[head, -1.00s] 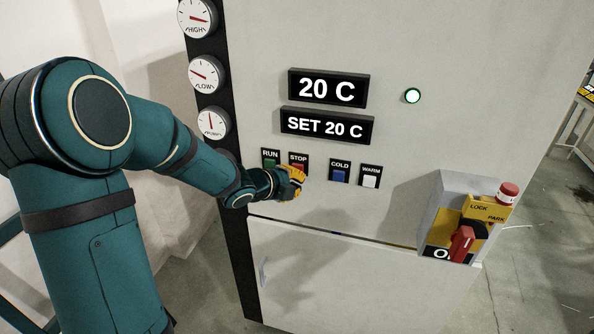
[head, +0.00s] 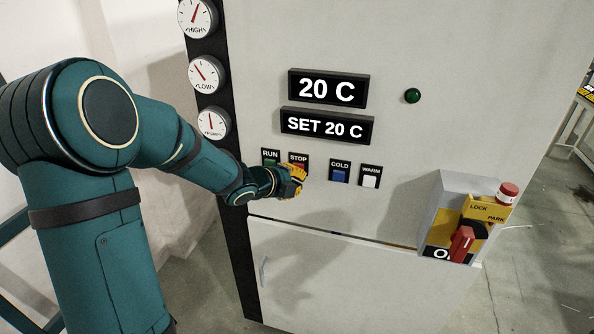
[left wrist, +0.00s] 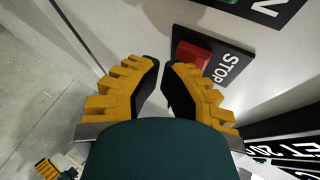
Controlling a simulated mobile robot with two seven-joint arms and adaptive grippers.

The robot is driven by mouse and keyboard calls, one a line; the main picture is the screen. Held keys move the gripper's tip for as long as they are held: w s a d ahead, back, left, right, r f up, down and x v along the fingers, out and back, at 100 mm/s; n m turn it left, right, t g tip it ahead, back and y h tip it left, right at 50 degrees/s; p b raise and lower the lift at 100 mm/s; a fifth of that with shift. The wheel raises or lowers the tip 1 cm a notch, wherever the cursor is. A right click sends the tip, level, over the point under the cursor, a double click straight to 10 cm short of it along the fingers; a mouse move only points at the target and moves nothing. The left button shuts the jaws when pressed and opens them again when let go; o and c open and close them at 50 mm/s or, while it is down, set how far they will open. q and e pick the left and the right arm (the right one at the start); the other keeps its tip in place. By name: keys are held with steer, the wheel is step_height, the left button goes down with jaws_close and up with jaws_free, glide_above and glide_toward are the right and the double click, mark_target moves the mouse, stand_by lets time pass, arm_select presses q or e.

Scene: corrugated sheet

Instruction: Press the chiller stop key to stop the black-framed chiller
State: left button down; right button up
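The black-framed chiller (head: 480,60) fills the head view with its pale front panel. Its red stop key (head: 297,166), under the STOP label, is partly hidden by my left gripper (head: 300,178). In the left wrist view the red key (left wrist: 192,55) lies just beyond my left fingertips (left wrist: 164,68). These are drawn together with a narrow gap and hold nothing. The tips are at the key; I cannot tell whether they touch it. The round indicator lamp (head: 412,96) is dark green, unlit. A yellow ribbed piece, apparently my right gripper (left wrist: 46,168), shows small in the left wrist view.
A green run key (head: 270,163) is left of the stop key; blue cold (head: 339,175) and white warm (head: 370,181) keys are right. A switch box (head: 432,215) with a red handle and red button protrudes at lower right. Gauges (head: 207,75) line the left edge.

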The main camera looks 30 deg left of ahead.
arm_select(q)
steer(key=shift+s, duration=0.1)
steer(key=shift+s+d+b, duration=0.2)
steer(key=shift+s+b, duration=0.2)
steer(key=shift+s, duration=0.3)
steer(key=shift+s+d+b, duration=0.2)
steer(key=shift+s+b, duration=0.05)
steer(key=shift+s, duration=0.55)
steer(key=shift+s+d+b, duration=0.2)
steer(key=shift+s+b, duration=0.05)
steer(key=shift+s, duration=0.6)
steer(key=shift+s+d+b, duration=0.2)
steer(key=shift+s+b, duration=0.05)
steer(key=shift+s, duration=0.55)
